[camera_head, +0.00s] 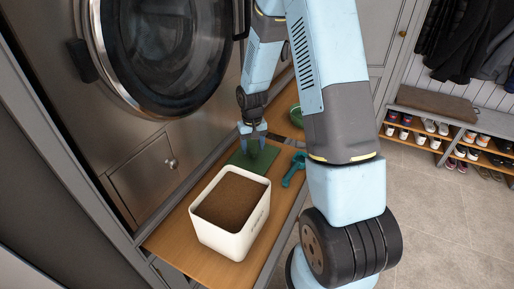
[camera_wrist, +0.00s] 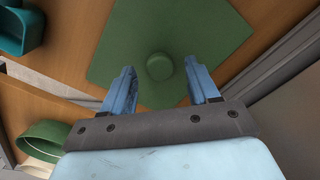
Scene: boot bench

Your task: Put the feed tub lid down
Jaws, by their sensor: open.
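The feed tub lid (camera_head: 240,162) is a flat green square with a round knob. It appears to lie flat on the wooden bench top, just behind the white feed tub (camera_head: 233,240). The tub is uncovered and full of brown feed. In the wrist view the lid (camera_wrist: 115,45) shows its knob (camera_wrist: 159,66) between my fingertips. My gripper (camera_head: 252,148) points down over the lid and hides part of it. In the wrist view my gripper (camera_wrist: 160,77) is open, with a finger on either side of the knob and a visible gap to each.
A teal scoop (camera_head: 294,170) lies right of the lid. A green bowl (camera_head: 296,116) sits farther back. The washer front (camera_head: 165,50) rises close on the left. A shoe bench (camera_head: 440,125) stands at the far right, beyond open tiled floor.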

